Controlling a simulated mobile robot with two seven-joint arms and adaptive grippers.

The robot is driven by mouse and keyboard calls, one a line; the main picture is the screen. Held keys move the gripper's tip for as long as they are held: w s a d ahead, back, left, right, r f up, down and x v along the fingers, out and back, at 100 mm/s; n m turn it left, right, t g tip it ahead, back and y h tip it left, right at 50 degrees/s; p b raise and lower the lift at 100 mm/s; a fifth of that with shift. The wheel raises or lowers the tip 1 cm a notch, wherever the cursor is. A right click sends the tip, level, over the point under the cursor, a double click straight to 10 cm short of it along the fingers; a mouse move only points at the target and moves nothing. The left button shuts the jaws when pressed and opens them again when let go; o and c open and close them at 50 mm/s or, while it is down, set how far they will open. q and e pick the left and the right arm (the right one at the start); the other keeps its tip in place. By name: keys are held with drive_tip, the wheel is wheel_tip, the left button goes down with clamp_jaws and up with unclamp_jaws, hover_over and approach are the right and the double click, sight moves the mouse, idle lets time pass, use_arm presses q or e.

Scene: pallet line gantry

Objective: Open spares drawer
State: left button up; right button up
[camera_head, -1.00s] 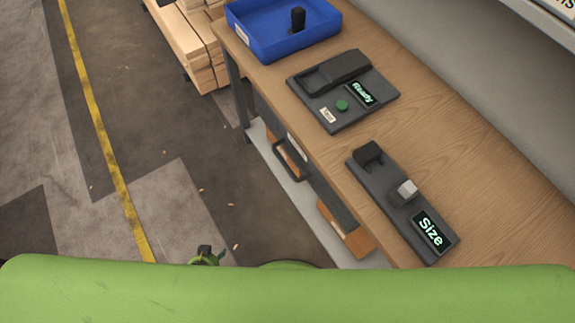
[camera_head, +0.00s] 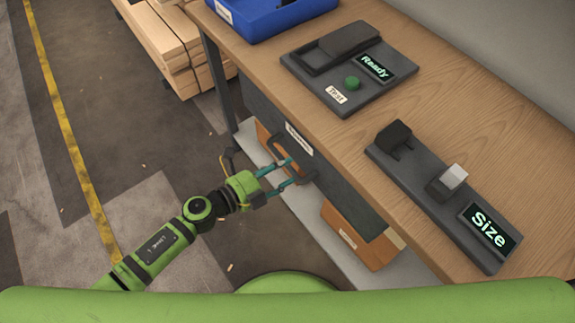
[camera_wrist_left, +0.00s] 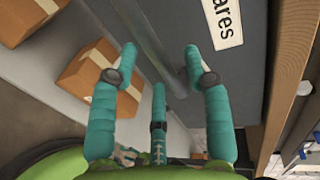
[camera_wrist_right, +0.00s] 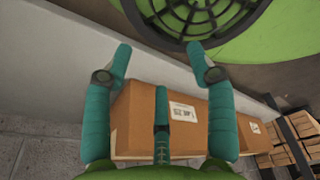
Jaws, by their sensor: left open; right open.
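The spares drawer (camera_head: 325,178) has a dark grey front under the wooden bench top and looks closed. Its white label (camera_head: 299,139) reads partly as "ares" in the left wrist view (camera_wrist_left: 225,18). A dark bar handle (camera_wrist_left: 168,68) stands out from the front. My left gripper (camera_head: 292,171) is open at the handle, with its teal fingers pointing to the drawer front. In the left wrist view the handle shows between the spread fingers (camera_wrist_left: 160,58); contact cannot be told. My right gripper (camera_wrist_right: 160,58) is open and empty, seen only in its wrist view.
Cardboard boxes (camera_head: 358,240) stand on the low shelf under the bench. On the bench top are a blue tray (camera_head: 262,22), a "Ready" device (camera_head: 350,85) and a "Size" device (camera_head: 440,190). Stacked timber (camera_head: 180,45) lies beyond.

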use_arm(q)
drive_tip(key=shift+x, duration=0.95)
drive_tip(key=shift+w+d, duration=0.1)
drive_tip(key=shift+w, duration=0.05)
drive_tip(key=shift+c, duration=0.4)
drive_tip(key=c, duration=0.7)
clamp_jaws()
use_arm(e)
drive_tip(key=shift+w+d+r, duration=0.1)
drive_tip(key=shift+w+d, duration=0.3)
drive_tip(key=shift+w, duration=0.15)
